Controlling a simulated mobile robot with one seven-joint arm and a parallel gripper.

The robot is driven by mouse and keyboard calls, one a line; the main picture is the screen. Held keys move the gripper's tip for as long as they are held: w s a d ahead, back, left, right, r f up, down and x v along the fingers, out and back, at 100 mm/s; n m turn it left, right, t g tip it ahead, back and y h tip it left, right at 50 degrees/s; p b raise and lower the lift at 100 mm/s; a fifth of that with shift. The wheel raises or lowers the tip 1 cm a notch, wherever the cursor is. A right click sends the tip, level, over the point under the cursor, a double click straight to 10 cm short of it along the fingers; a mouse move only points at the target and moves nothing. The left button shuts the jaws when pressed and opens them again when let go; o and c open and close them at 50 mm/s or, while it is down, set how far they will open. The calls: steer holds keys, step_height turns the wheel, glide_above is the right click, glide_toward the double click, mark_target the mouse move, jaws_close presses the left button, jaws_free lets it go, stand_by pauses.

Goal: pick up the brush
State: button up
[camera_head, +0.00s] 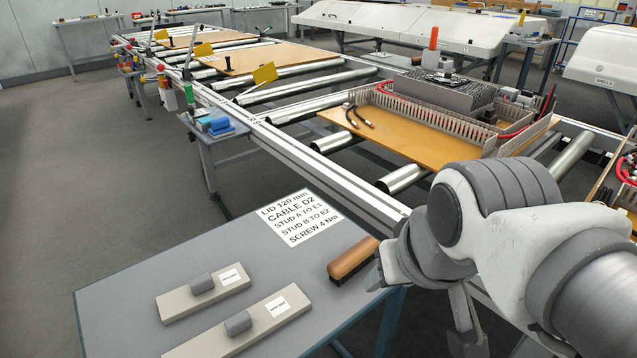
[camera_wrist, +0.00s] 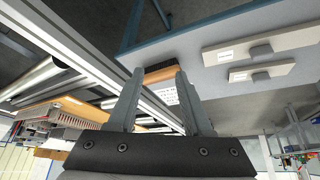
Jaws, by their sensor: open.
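The brush (camera_head: 352,258) has an orange-brown wooden back and dark bristles below. It lies near the right edge of the grey side table (camera_head: 130,295) in the head view. My gripper (camera_wrist: 160,73) is open, and its two fingers show in the wrist view. The brush (camera_wrist: 159,76) appears between the fingertips there, partly covered by them. I see no clear contact, and the gap in depth is hard to judge. In the head view my arm hides most of the gripper, just right of the brush.
A printed label sheet (camera_head: 300,217) lies behind the brush. Two beige lids with grey grips, one farther (camera_head: 175,303) and one nearer (camera_head: 205,347), lie on the table. A roller conveyor (camera_head: 330,180) runs behind, carrying a wooden board (camera_head: 415,135) with wiring ducts.

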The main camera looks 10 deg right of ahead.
steer(key=shift+o, duration=0.3)
steer(key=shift+a, duration=0.25)
steer(key=shift+o, duration=1.3)
steer(key=shift+w+r, duration=0.1)
steer(key=shift+r, duration=0.05)
steer(key=shift+o, duration=0.4)
steer(key=w+r+n+g+p, duration=0.2)
steer(key=w+r+n+p, duration=0.3)
steer(key=w+n+p, duration=0.2)
steer(key=n+p, duration=0.2)
steer(key=n, duration=0.1)
steer(key=shift+r, duration=0.4)
steer(key=n+g+p, duration=0.4)
steer(key=n+p, duration=0.6)
steer(key=n, duration=0.5)
glide_above(355, 252)
steer(key=f, duration=0.1)
step_height(355, 252, down, 17)
steer(key=b, duration=0.5)
steer(key=shift+r+b, duration=0.15)
steer(key=shift+b, duration=0.15)
